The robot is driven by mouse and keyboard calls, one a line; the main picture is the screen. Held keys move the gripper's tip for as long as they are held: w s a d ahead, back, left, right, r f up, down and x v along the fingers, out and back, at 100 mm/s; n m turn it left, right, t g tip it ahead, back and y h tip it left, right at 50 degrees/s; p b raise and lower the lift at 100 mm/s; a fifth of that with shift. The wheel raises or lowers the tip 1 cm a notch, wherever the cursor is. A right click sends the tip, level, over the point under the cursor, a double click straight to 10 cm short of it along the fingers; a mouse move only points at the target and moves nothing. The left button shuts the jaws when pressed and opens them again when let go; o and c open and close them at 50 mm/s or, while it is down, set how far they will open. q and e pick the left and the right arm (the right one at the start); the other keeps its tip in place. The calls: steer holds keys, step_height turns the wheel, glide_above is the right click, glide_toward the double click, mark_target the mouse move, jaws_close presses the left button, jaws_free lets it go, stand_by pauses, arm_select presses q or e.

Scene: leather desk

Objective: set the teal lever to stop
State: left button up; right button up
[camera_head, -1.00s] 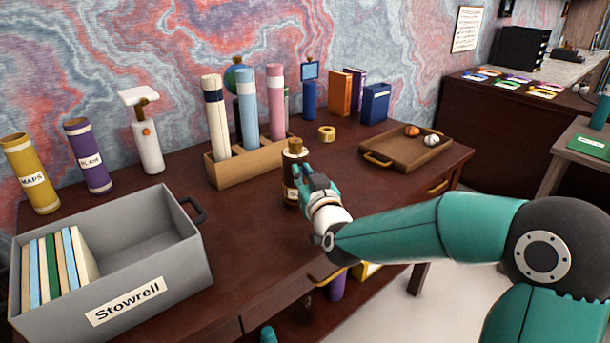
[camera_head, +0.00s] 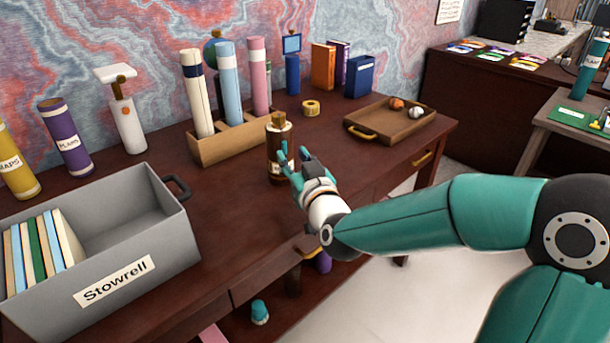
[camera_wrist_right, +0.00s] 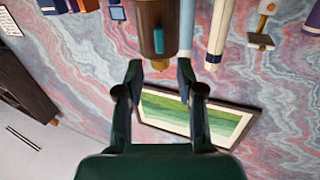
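A dark brown cylinder (camera_head: 275,165) with a tan top piece and a pale label stands on the desk. In the right wrist view, the brown cylinder (camera_wrist_right: 151,14) hangs upside down at the top, with a small upright teal bar (camera_wrist_right: 158,40) on its face that looks like the teal lever. In the head view the lever cannot be told apart from my teal fingers. My right gripper (camera_head: 293,153) is open and empty, just in front of the cylinder. Its two fingers (camera_wrist_right: 160,70) are spread below the bar in the wrist view. Any stop mark is unreadable. My left gripper is out of view.
A grey Stowrell bin (camera_head: 165,255) holding books stands at the left. Behind the cylinder is a wooden holder (camera_head: 212,148) with tall tubes. A brown tray (camera_head: 376,133) with two small balls and a yellow tape roll (camera_head: 311,107) are at the right. Desk between bin and cylinder is clear.

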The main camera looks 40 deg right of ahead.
steer(key=v, duration=0.7)
steer(key=shift+s+a+f, duration=0.1)
steer(key=shift+s, duration=0.05)
